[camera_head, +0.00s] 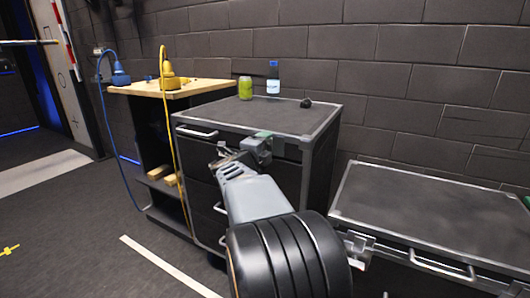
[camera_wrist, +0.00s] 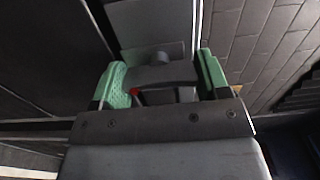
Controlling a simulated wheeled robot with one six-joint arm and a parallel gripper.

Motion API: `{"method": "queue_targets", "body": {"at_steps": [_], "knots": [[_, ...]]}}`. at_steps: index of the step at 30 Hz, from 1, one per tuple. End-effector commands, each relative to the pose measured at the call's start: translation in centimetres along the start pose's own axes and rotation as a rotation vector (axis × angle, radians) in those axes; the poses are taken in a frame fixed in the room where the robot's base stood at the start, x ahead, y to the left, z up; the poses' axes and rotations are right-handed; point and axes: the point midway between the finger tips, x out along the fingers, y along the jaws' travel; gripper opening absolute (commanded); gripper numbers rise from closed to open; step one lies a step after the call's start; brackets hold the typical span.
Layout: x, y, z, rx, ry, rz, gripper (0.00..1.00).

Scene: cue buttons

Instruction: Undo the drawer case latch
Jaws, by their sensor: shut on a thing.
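The drawer case (camera_head: 285,115) is a dark cabinet with metal-edged corners and several drawer handles, standing against the brick wall. Its grey metal latch (camera_head: 256,145) sits at the top of the front, near the right corner. My gripper (camera_head: 245,150) reaches up to it from below and partly hides it. In the wrist view, the green pads of my gripper (camera_wrist: 158,82) lie on both sides of the latch's grey part (camera_wrist: 160,72), shut on it. A small red spot shows beside it. Whether the latch is fastened is hard to tell.
A green can (camera_head: 245,88), a blue-capped bottle (camera_head: 273,80) and a small black object (camera_head: 306,103) stand on the case. A lower dark case (camera_head: 430,210) is at right. A wooden-topped bench (camera_head: 185,88) with blue and yellow cabled devices is at left. Floor at left is mostly clear.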

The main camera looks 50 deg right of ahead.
Motion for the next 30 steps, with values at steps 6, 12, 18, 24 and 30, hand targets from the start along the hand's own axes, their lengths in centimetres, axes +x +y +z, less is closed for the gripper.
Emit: {"method": "queue_targets", "body": {"at_steps": [6, 12, 18, 24, 30], "knots": [[-0.01, 0.04, 0.02, 0.037, -0.001, 0.0, 0.45], [-0.01, 0.0, 0.03, 0.045, -0.001, 0.0, 0.45], [-0.01, -0.01, 0.03, 0.045, -0.001, 0.0, 0.45], [0.0, -0.01, 0.02, 0.044, 0.0, 0.0, 0.83], [0.0, 0.01, 0.01, 0.043, 0.0, 0.0, 0.94]]}}
